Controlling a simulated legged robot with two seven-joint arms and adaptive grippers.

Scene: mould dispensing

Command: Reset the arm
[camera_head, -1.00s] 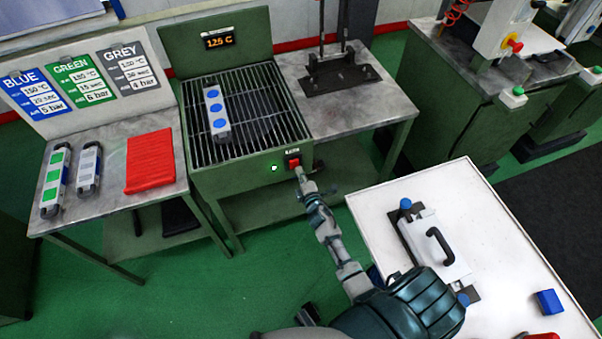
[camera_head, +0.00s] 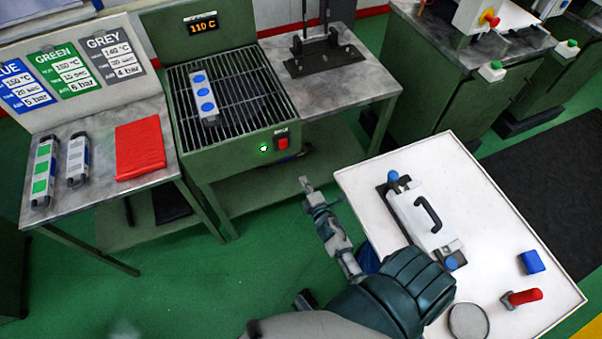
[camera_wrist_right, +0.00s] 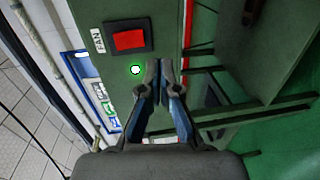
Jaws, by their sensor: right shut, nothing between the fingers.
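My right gripper (camera_head: 306,186) is shut and empty, held in the air below and in front of the green heater (camera_head: 228,156). In the right wrist view its fingertips (camera_wrist_right: 158,66) are together, in front of the heater's green face. A red fan switch (camera_head: 282,143) and a lit green lamp (camera_head: 263,148) are on that face; the switch also shows in the right wrist view (camera_wrist_right: 129,40). The heater's display (camera_head: 202,27) reads 110 C. A mould with blue dots (camera_head: 205,98) lies on the grill. My left gripper is not in view.
A white table (camera_head: 512,222) at right holds a white plate with a black handle (camera_head: 424,216), a blue block (camera_head: 532,262) and a red-handled tool (camera_head: 525,297).

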